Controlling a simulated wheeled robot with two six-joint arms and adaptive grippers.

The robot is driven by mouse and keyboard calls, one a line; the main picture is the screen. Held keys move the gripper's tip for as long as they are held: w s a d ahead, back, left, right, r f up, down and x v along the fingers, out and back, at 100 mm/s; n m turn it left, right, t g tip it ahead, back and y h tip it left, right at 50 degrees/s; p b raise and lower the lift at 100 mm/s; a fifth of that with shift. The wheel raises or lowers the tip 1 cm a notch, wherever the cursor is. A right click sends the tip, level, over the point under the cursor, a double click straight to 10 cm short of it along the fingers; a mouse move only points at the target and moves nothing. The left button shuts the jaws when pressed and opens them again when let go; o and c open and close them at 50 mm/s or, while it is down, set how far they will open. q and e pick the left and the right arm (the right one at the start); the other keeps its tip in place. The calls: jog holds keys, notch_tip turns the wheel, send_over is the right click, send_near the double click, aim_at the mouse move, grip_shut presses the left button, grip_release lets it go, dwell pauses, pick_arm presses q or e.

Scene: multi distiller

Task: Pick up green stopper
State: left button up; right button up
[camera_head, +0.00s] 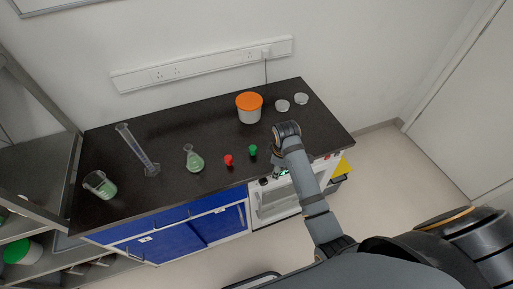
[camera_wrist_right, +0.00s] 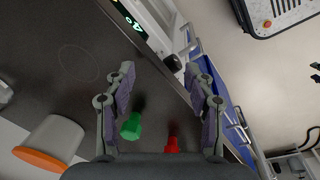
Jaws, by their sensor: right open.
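The green stopper (camera_head: 252,150) stands on the black bench top near its front edge. The red stopper (camera_head: 228,160) is just left of it. In the right wrist view the green stopper (camera_wrist_right: 131,126) shows between my open fingers, close to the left one. The red stopper (camera_wrist_right: 172,145) shows to its right, partly cut off by the gripper body. My right gripper (camera_wrist_right: 160,80) is open and empty. In the head view, my right arm reaches over the bench's right part, beside the green stopper; its fingers are not clearly visible there. My left gripper is not in view.
A white tub with an orange lid (camera_head: 249,102) and two clear dishes (camera_head: 282,105) stand behind. A conical flask (camera_head: 194,160), a measuring cylinder (camera_head: 137,150) and a beaker (camera_head: 100,185) are to the left. A device with a green display (camera_wrist_right: 130,16) is at the bench front.

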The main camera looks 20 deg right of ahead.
aim_at(253, 147)
jog(key=w+a+r+n, duration=0.1)
jog(key=w, duration=0.1)
jog(key=w+a+r+n, duration=0.1)
jog(key=w, duration=0.1)
jog(key=w+a+r+n, duration=0.1)
jog(key=w+r+n, duration=0.1)
jog(key=shift+w+a+g, duration=0.25)
jog(key=shift+a+g, duration=0.05)
jog(key=shift+g, duration=0.1)
jog(key=w+r+n, duration=0.1)
jog(key=w+a+r+n, duration=0.1)
jog(key=r+n, duration=0.1)
jog(key=w+r+n, duration=0.1)
jog(key=w, duration=0.1)
jog(key=shift+a+r+g, duration=0.3)
jog(key=shift+a+r, duration=0.05)
jog(key=shift+r, duration=0.05)
jog(key=shift+w+a+r+n, duration=0.2)
jog(key=shift+r+n, duration=0.05)
jog(key=shift+n, duration=0.25)
notch_tip(253, 147, down, 5)
jog(key=shift+f+p, duration=0.1)
jog(key=shift+p, duration=0.5)
jog(key=shift+a+f, duration=0.1)
jog(key=shift+f, duration=0.25)
notch_tip(253, 147, down, 5)
jog(key=shift+w+a+r+p, duration=0.15)
jog(key=shift+r+p, duration=0.05)
jog(key=shift+p, duration=0.35)
jog(key=c, duration=0.8)
